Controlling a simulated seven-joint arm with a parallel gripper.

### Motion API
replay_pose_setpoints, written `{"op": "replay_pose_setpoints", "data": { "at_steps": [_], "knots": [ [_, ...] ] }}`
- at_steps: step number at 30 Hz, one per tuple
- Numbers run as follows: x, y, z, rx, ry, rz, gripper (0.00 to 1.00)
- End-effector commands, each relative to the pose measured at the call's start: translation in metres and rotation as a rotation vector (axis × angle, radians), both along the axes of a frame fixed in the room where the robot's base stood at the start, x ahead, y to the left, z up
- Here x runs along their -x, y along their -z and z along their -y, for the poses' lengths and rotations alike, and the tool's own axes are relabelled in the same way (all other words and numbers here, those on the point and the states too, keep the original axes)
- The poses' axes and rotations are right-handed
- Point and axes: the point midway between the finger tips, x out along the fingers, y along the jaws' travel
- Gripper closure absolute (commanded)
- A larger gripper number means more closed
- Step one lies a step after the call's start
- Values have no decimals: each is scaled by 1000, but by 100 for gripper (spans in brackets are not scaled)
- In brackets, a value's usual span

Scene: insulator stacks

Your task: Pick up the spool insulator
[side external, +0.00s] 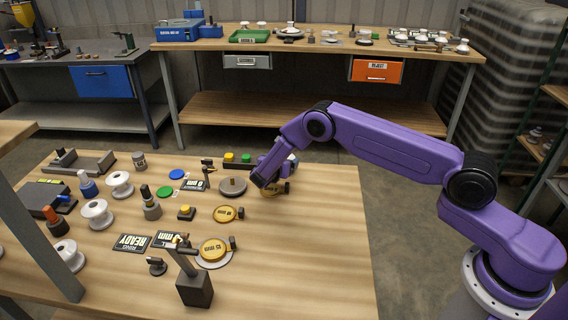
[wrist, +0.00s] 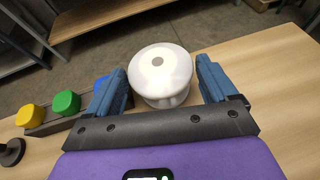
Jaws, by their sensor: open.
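A white spool insulator (wrist: 160,75) with a round top and a small centre hole stands upright on the wooden table in the wrist view. My gripper (wrist: 163,72) is open, with one blue finger on each side of the spool. Small gaps seem to show between the fingers and its top flange. In the side view my gripper (side external: 282,172) is low over the table's far right part and hides most of this spool. Other white spools (side external: 120,184) (side external: 96,213) (side external: 67,254) stand at the table's left.
A bar with yellow and green buttons (side external: 238,160) is left of my gripper. A dark post (side external: 194,285) stands at the front. The table's right front (side external: 320,260) is clear.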

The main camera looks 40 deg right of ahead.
Motion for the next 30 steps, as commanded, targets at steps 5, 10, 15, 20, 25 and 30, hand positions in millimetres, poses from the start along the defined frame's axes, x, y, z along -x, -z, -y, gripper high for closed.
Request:
{"op": "replay_pose_setpoints", "data": {
  "at_steps": [5,10,15,20,25,30],
  "knots": [
    [0,0,0,0,0,0,37],
    [0,-1,0,1,0,2,69],
    [0,-2,0,1,1,3,69],
    [-1,-11,0,1,0,4,69],
    [-1,-36,0,0,1,6,69],
    [19,-57,-1,1,-1,2,69]
  ]
}}
